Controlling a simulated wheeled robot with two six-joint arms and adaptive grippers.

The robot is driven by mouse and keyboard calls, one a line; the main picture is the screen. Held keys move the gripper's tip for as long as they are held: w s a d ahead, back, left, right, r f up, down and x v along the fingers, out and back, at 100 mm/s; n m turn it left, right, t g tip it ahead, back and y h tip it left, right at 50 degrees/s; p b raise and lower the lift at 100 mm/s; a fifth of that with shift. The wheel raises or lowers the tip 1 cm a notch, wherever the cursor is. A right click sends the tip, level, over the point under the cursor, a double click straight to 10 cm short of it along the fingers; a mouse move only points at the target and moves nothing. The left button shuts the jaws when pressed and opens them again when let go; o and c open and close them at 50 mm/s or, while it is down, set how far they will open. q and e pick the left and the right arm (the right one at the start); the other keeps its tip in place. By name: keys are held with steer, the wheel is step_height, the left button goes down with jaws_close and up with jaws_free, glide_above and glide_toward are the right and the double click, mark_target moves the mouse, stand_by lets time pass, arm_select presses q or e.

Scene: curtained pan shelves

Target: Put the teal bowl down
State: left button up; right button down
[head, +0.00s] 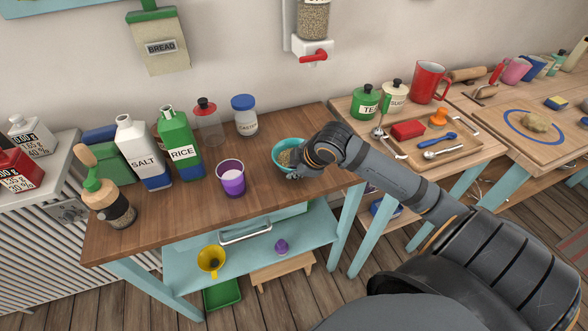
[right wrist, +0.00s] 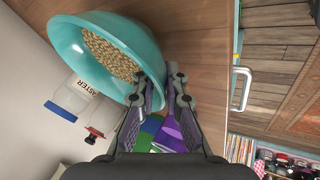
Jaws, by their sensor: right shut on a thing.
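The teal bowl (head: 279,160) holds tan grain and is at the right part of the brown wooden table (head: 190,225). My right gripper (head: 294,170) reaches in from the right and is shut on the bowl's near-right rim. In the right wrist view, the bowl (right wrist: 75,55) fills the upper left with its grain visible, and the fingers (right wrist: 165,82) are at its rim. The bowl's underside is hidden, so I cannot tell whether it touches the table. My left gripper is not in view.
A purple cup (head: 232,180) stands left of the bowl. A blue-lidded jar (head: 246,118) and a red-capped bottle (head: 209,125) stand behind it. The green rice container (head: 180,142) and salt container (head: 143,150) are farther left. Bare wood lies along the table's front.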

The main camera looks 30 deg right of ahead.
steer(key=shift+f, duration=0.5)
stand_by(0.3)
steer(key=c, duration=1.3)
jaws_free()
